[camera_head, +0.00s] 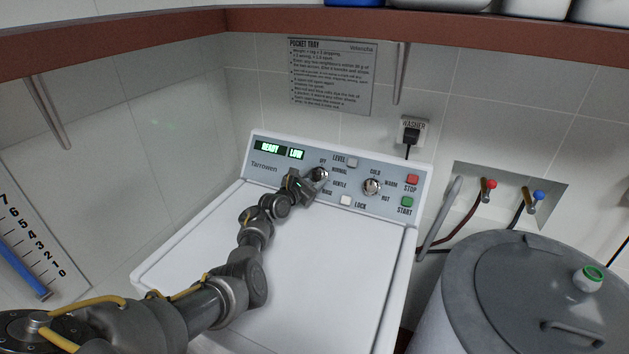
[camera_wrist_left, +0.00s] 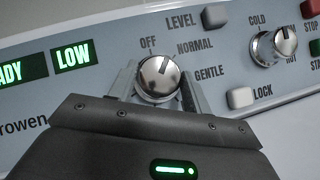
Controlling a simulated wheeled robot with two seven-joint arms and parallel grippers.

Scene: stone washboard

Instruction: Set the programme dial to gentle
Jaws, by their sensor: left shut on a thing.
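The programme dial (camera_head: 320,174) is a round silver knob on the washer's grey control panel. It shows larger in the wrist view (camera_wrist_left: 158,75), where its dark pointer line tilts up and slightly right, between OFF and NORMAL. The GENTLE label (camera_wrist_left: 209,72) is to the dial's right, below NORMAL. My left gripper (camera_head: 310,181) reaches the panel from the lower left, its fingers on either side of the dial and shut on it. The fingers hide the dial's lower sides and the RINSE label in the wrist view. My right gripper is not in view.
The temperature dial (camera_head: 372,187), LEVEL button (camera_head: 352,162), LOCK button (camera_head: 346,200), red STOP (camera_head: 412,180) and green START (camera_head: 407,202) are close by. The display (camera_head: 280,151) reads READY and LOW. A grey lidded tub (camera_head: 480,290) stands right of the washer. A brown shelf edge (camera_head: 250,20) runs overhead.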

